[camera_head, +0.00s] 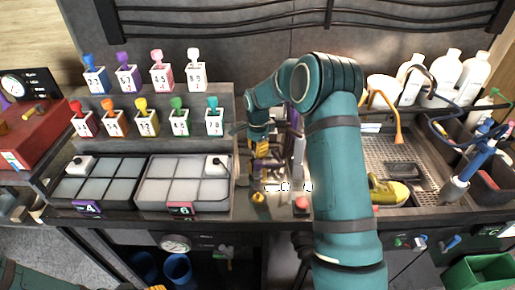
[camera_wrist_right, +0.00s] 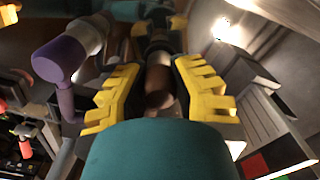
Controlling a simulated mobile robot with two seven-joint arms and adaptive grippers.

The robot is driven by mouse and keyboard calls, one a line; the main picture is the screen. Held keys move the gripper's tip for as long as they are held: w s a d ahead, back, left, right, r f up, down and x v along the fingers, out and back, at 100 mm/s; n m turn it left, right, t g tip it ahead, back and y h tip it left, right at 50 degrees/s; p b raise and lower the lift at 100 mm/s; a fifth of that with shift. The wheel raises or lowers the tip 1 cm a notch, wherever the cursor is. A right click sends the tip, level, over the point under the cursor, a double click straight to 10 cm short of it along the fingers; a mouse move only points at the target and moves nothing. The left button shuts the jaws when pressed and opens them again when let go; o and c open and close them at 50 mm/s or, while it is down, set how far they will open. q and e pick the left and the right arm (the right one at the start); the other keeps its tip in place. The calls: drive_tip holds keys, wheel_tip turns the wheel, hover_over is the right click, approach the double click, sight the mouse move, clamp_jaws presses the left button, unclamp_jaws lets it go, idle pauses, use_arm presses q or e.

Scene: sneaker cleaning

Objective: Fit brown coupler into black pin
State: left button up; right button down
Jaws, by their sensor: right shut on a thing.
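My right gripper (camera_wrist_right: 158,95) is shut on the brown coupler (camera_wrist_right: 157,85), a dark brown cylinder between its yellow stepped fingers. A dark, pin-like part (camera_wrist_right: 157,45) shows just beyond the coupler; I cannot tell if it is the black pin, or if the two touch. In the head view my right gripper (camera_head: 262,150) is at the narrow station in the middle of the bench, and the coupler there is too small to make out. My left arm shows only at the bottom left corner. A yellow sliver at the bottom edge may be its gripper.
A purple-headed fixture (camera_wrist_right: 60,58) stands close to the left of the fingers in the wrist view. Two compartment trays (camera_head: 140,205) and numbered bottles are left of the station. A yellow shoe (camera_head: 388,191) and a grated sink are right of my arm.

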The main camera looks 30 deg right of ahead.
drive_tip(key=c, duration=0.8)
unclamp_jaws()
wheel_tip(320, 180, up, 12)
drive_tip(key=shift+f, duration=0.1)
